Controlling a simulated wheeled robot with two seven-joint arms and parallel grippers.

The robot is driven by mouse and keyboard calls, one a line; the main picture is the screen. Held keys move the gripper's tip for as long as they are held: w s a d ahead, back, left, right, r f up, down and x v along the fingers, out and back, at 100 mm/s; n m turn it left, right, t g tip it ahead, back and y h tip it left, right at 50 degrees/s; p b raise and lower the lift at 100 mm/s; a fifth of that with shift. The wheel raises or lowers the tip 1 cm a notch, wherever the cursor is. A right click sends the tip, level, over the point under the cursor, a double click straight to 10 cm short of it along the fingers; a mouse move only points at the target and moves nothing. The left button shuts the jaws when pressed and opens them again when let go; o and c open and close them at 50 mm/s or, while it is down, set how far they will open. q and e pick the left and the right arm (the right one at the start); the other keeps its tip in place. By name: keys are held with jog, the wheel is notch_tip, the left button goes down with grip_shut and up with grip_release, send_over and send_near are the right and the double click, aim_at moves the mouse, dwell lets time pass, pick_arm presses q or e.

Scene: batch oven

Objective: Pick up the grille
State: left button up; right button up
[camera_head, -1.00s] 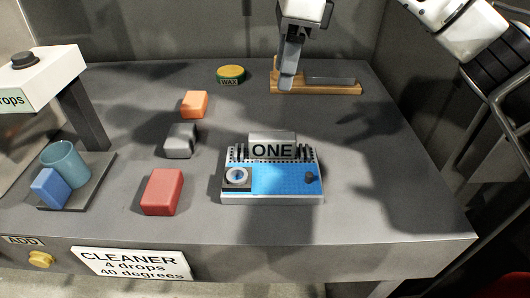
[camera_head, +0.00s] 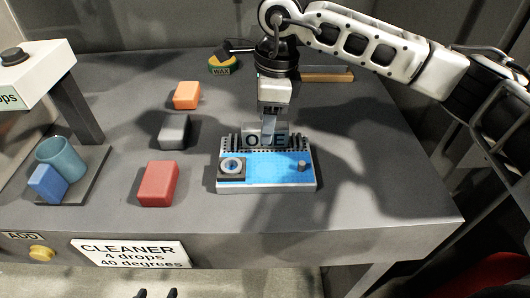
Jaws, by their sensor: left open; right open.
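No part is clearly recognisable as a grille. A blue and grey box (camera_head: 268,177) on the grey table has a perforated, dark-slotted strip (camera_head: 236,144) along its back, at the foot of an upright plate marked ONE (camera_head: 280,137). My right gripper (camera_head: 268,138) reaches down from the back right. Its fingertips overlap the plate and hide its middle letters; contact cannot be told. It is open, with nothing visibly held. My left gripper (camera_head: 157,294) shows only as two dark, separated fingertips at the bottom edge; it is open and empty.
Orange (camera_head: 187,96), grey (camera_head: 173,131) and red (camera_head: 158,184) blocks stand left of the box. A teal cup (camera_head: 62,158) and blue block (camera_head: 47,184) are at the left. A wax tin (camera_head: 222,67) and wooden tray (camera_head: 327,75) lie behind. The table's right front is clear.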

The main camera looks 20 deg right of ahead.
aim_at(266, 154)
notch_tip(266, 154, down, 2)
jog(key=shift+a, duration=0.15)
jog(key=shift+f+b, duration=0.25)
jog(key=shift+b, duration=0.1)
dwell(0.5)
grip_shut()
